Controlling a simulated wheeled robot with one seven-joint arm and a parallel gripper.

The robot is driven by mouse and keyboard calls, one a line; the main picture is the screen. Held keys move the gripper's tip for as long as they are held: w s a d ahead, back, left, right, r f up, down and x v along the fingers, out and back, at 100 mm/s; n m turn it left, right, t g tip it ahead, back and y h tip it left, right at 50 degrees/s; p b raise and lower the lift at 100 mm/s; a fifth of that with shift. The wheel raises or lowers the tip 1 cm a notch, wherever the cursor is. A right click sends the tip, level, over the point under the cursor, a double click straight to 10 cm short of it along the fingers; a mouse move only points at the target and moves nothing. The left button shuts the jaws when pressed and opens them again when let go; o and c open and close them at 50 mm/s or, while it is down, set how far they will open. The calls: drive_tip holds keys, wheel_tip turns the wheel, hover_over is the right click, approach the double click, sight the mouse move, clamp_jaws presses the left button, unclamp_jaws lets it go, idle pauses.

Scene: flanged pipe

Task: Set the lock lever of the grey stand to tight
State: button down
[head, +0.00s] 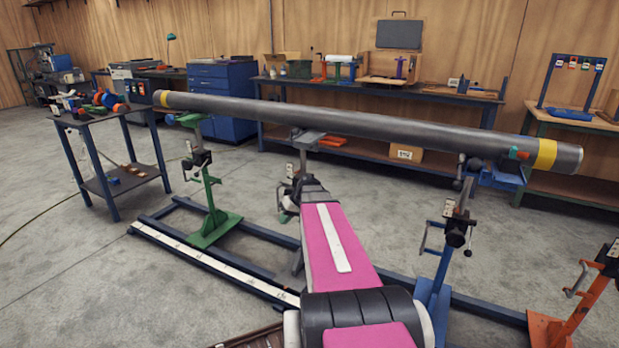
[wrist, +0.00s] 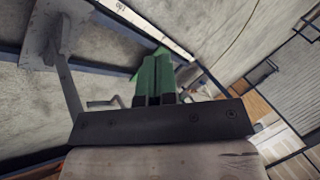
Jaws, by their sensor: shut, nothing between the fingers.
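The grey stand (head: 309,138) is under the middle of the long pipe (head: 350,125) in the head view. My pink arm reaches toward it and covers most of its post, so its lock lever cannot be made out clearly. In the wrist view, a grey base plate and post (wrist: 42,38) show at upper left, and a small crank-like handle (wrist: 103,102) sticks out left of the fingers. My gripper (wrist: 155,97) is shut and empty, seen from behind its dark palm bar. Its fingertips merge with a green shape beyond. Contact with the stand cannot be told.
A green stand (head: 211,215) is left of the grey one, a blue stand (head: 440,265) right, and an orange stand (head: 575,310) far right. Blue floor rails (head: 250,232) run beneath. A tool cart (head: 112,160) stands at left. Open floor (head: 70,260) lies left of the rails.

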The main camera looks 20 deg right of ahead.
drive_tip(key=w+d+r+n+t+y, duration=0.1)
drive_tip(key=d+r, duration=0.3)
drive_tip(key=d, duration=0.4)
drive_tip(key=w+d+r+t+y, duration=0.1)
drive_tip(key=w+d+r+t, duration=0.2)
drive_tip(key=d, duration=0.5)
drive_tip(key=w+d+r+n+t+y, duration=0.1)
drive_tip(key=w+d+r+y, duration=0.1)
drive_tip(key=w+d+r, duration=0.2)
drive_tip(key=d+r, duration=0.2)
drive_tip(key=d, duration=0.2)
drive_tip(key=shift+n+t, duration=0.3)
drive_tip(key=shift+t, duration=0.1)
drive_tip(key=x, duration=1)
drive_tip(key=shift+s+a, duration=0.1)
